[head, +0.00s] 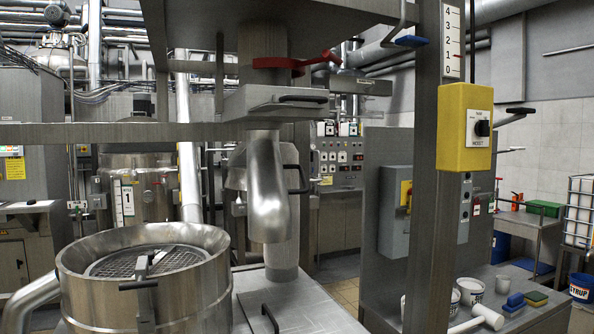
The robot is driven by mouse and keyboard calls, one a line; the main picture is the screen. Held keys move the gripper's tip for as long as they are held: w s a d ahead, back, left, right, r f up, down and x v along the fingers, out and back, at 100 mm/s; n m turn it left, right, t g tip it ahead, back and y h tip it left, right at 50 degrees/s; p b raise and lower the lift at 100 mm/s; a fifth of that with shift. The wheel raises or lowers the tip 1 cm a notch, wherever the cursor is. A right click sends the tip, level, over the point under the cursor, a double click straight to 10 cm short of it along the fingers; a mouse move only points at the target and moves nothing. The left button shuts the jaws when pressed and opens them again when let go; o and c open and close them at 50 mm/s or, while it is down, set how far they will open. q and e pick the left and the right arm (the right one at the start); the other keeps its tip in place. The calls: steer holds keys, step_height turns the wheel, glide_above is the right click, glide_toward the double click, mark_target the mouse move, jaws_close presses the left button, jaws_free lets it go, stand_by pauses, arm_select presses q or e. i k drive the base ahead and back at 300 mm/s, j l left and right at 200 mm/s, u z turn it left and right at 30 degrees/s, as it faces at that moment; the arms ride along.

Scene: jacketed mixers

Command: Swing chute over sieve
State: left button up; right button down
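The chute (268,190) is a bent steel pipe hanging under a flat steel box (275,101). Its lower end points down to the right of the sieve, above a steel deck, and is not over the mesh. A dark bow handle (297,180) sits on the chute's right side. The sieve (145,285) is a wide round steel drum at lower left, open at the top, with a mesh (150,262) inside and a bar with a dark handle across its front. Neither of my grippers shows in the head view.
A steel post (436,210) carrying a yellow switch box (465,127) stands right of the chute. A red lever (297,62) is above the chute. The steel deck (290,300) has a dark handle. White tubs and sponges sit on a right-hand bench (525,315).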

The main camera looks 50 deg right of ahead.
mark_target(270, 213)
steer(key=k+l+z, duration=0.15)
steer(key=z, duration=1.3)
